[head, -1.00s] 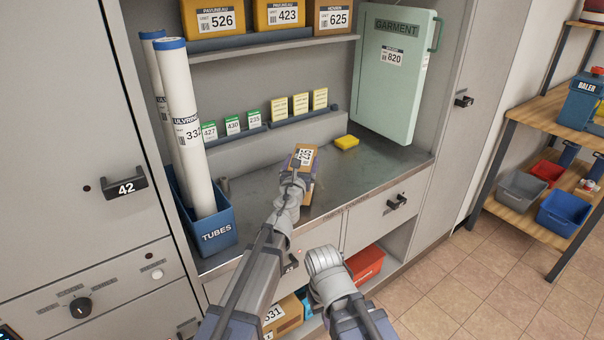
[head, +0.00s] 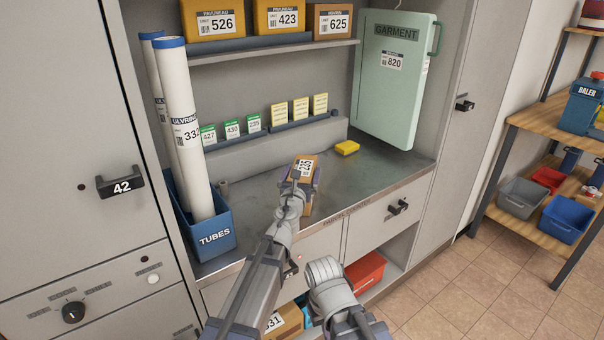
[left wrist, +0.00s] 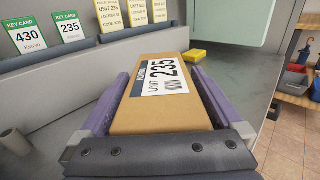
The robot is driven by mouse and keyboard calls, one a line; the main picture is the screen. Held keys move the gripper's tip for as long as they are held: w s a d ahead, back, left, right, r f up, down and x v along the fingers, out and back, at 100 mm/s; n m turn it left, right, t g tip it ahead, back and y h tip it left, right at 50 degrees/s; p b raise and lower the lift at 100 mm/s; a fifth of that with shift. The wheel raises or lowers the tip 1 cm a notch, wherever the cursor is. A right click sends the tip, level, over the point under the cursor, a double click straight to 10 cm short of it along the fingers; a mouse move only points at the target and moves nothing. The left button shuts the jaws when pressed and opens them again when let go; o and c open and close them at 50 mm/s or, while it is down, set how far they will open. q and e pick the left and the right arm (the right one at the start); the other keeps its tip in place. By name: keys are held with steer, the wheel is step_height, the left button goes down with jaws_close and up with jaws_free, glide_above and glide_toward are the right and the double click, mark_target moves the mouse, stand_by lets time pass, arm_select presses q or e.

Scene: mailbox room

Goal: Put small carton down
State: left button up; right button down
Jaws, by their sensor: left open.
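The small carton (head: 303,166) is a brown box with a white label reading 235. It is at the parcel counter (head: 262,203), and its underside is hidden, so I cannot tell for certain whether it rests on the surface. My left gripper (head: 304,178) is open, with its purple fingers on either side of the carton. In the left wrist view the carton (left wrist: 150,116) lies between the two fingers, with its label facing up. A thin gap seems to show beside the fingers. My right arm is low in the head view, but its gripper is not visible.
A blue TUBES bin (head: 215,238) with tall white tubes stands left on the counter. A yellow block (head: 347,147) lies at the back. Small cards (head: 254,123) stand along a ledge. A green garment case (head: 394,85) is at the right. The counter right of the carton is clear.

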arm_select(q)
steer(key=shift+r, duration=0.15)
steer(key=s+a, duration=0.2)
steer(key=s, duration=1)
